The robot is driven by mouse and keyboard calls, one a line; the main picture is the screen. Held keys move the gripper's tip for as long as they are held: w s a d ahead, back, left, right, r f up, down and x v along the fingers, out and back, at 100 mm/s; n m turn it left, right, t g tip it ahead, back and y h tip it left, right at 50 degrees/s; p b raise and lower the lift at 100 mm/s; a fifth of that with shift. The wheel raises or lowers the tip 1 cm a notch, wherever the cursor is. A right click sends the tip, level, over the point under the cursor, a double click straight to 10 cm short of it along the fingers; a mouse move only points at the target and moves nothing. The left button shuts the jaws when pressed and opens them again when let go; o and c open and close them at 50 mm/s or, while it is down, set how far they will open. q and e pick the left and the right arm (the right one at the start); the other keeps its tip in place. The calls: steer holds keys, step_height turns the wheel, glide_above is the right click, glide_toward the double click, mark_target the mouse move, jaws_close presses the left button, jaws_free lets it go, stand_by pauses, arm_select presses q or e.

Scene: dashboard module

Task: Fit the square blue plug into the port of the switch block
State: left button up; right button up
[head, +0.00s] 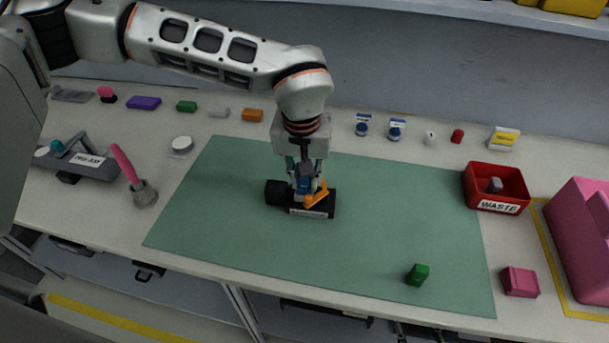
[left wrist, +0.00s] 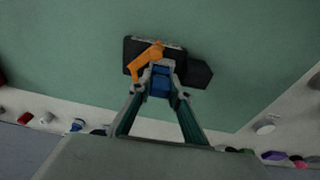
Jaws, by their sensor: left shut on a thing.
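The black switch block (head: 273,192) lies on the green mat (head: 210,220), with a white label on its front and an orange lever (head: 318,194) on top. My left gripper (head: 304,181) points down over the block. It is shut on the square blue plug (head: 305,172), which is right at the block's top beside the lever. In the left wrist view the plug (left wrist: 160,82) sits between the fingertips against the edge of the block (left wrist: 195,72), next to the orange lever (left wrist: 146,64). The port is hidden, so I cannot tell how deep the plug is. My right gripper is not in view.
A green block (head: 417,275) lies at the mat's front right. A red waste bin (head: 497,170) holds a grey piece. A pink block (head: 519,282) and a large pink box (head: 583,225) stand at right. Small items line the back. Much of the mat is clear.

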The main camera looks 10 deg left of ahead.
arm_select(q)
steer(key=shift+f+b, duration=0.3)
steer(key=shift+f, duration=0.3)
steer(key=o, duration=1.1)
steer(key=r, duration=0.4)
steer(key=s+r, duration=0.1)
steer(key=r, duration=0.7)
steer(key=shift+s, duration=0.4)
steer(key=shift+f, duration=0.1)
